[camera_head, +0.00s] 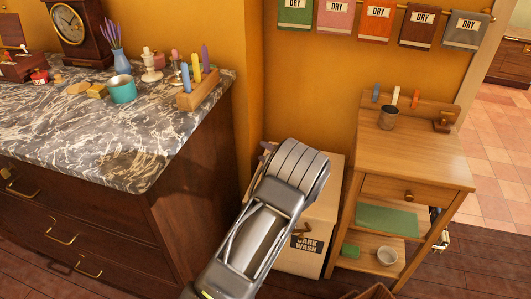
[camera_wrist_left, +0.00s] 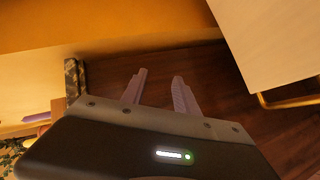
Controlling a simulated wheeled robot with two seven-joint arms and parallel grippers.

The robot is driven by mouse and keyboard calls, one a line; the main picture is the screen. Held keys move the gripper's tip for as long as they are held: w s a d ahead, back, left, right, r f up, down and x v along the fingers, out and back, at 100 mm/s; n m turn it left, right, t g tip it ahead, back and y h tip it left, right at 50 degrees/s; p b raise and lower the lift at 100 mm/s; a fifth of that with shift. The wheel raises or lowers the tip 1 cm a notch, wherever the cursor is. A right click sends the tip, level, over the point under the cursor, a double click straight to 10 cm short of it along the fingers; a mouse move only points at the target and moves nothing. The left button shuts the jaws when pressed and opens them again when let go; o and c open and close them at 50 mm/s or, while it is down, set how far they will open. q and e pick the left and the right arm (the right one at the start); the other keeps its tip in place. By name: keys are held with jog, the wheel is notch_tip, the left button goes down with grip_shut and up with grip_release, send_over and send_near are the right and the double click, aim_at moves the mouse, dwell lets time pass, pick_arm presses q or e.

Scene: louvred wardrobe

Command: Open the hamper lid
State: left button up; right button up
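The hamper (camera_head: 320,213) is a pale box with a "DARK WASH" label on its front, standing on the floor between the dresser and the small wooden table. My left arm covers much of its lid and left side; the visible lid looks closed. My right gripper is not in view.
A marble-topped dresser (camera_head: 75,125) stands left with a clock (camera_head: 70,30), candles and a teal cup (camera_head: 122,89). A wooden side table (camera_head: 415,150) stands close to the hamper's right. Towels hang above. A brown edge (camera_head: 377,292) shows at the bottom.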

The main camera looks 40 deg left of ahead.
pick_arm(q)
grip_shut()
dwell(0.3)
jog(key=c, duration=0.8)
grip_release()
grip_release()
jog(key=v, duration=0.8)
dwell(0.3)
